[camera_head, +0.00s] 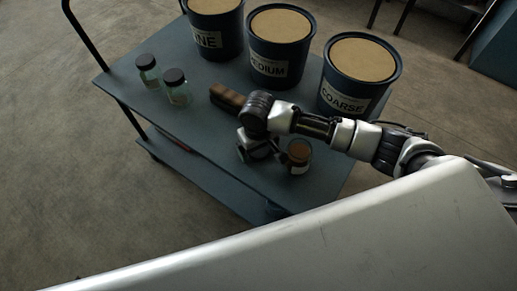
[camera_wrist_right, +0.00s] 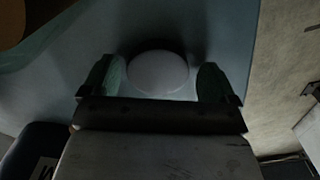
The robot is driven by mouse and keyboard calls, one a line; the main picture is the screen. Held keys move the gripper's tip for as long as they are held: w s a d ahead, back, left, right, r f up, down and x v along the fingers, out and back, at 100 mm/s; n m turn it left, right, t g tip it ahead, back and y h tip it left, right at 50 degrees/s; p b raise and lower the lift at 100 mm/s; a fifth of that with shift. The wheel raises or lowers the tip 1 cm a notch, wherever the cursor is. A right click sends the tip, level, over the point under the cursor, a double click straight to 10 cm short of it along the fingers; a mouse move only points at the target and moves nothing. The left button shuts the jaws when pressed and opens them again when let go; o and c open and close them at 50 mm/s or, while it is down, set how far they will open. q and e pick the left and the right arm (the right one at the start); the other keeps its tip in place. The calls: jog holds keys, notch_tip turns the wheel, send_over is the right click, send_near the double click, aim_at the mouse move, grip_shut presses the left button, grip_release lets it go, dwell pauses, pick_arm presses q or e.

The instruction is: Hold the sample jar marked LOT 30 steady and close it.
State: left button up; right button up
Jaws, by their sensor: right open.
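A clear jar (camera_head: 299,157) with brown contents and a pale label stands near the cart's front edge; its mark is too small to read. No lid shows on it. A pale round disc (camera_wrist_right: 158,72), perhaps a lid lying upside down, is on the cart top in the right wrist view. My right gripper (camera_wrist_right: 157,82) is open, pointing down, with one finger on each side of the disc. Whether they touch it I cannot tell. In the head view the right wrist is just left of the jar. My left gripper is in neither view.
The blue cart (camera_head: 190,130) holds three buckets of tan grain, FINE (camera_head: 215,28), MEDIUM (camera_head: 280,45) and COARSE (camera_head: 355,75), along its back. Two black-lidded jars (camera_head: 147,70) (camera_head: 176,88) stand at left. A brown block-like thing (camera_head: 226,97) lies beside my arm.

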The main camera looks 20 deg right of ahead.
dwell(0.3)
jog(key=c, duration=0.9)
jog(key=shift+r, duration=0.25)
notch_tip(320, 180, up, 9)
jog(key=shift+f+p, duration=0.2)
jog(key=shift+p, duration=0.85)
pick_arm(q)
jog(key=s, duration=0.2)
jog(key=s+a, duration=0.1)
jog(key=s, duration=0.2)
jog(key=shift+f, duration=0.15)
pick_arm(e)
jog(key=shift+r, duration=0.45)
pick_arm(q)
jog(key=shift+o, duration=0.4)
